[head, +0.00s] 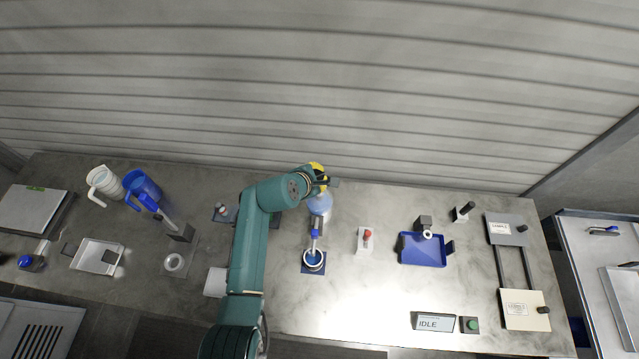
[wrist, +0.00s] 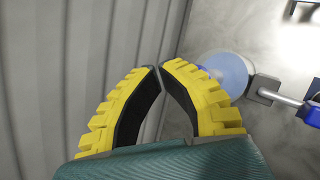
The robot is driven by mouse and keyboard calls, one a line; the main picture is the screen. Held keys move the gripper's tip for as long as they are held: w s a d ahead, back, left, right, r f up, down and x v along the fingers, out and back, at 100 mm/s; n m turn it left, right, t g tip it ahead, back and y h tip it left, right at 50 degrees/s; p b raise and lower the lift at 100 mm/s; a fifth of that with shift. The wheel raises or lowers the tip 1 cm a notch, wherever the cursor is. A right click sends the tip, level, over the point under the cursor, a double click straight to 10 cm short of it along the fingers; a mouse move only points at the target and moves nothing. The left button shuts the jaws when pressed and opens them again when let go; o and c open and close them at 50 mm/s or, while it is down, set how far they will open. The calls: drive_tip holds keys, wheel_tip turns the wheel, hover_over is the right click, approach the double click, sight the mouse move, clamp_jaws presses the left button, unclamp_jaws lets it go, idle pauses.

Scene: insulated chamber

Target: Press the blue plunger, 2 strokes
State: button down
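A pump dispenser with a clear light-blue bottle (head: 320,204) stands at the middle of the bench; it also shows in the wrist view (wrist: 228,74). A grey and blue spout part (head: 316,228) extends from it toward the front, above a white-rimmed cup (head: 313,261) on a dark blue pad. In the wrist view a darker blue patch beside the bottle is partly hidden by my right finger; I cannot tell if it is the blue plunger. My gripper (wrist: 160,67) has yellow-backed fingers with their tips together, nothing seen between them. It is above the bottle's back side, near the wall.
A red-topped white device (head: 366,239) and a blue tray (head: 424,261) stand to the right. An IDLE display (head: 434,322) sits at the front. A blue jug (head: 142,187) and white jug (head: 104,183) stand at left. The ribbed wall (head: 330,110) is close behind my gripper.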

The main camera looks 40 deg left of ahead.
drive_tip(key=shift+f, duration=0.4)
drive_tip(key=shift+f+b, duration=1.3)
drive_tip(key=shift+f, duration=0.55)
idle(1.3)
drive_tip(key=shift+r, duration=0.15)
drive_tip(key=shift+r+p, duration=2.1)
drive_tip(key=shift+p, duration=0.1)
wheel_tip(320, 180, up, 5)
drive_tip(key=p, duration=0.5)
drive_tip(key=shift+r, duration=0.1)
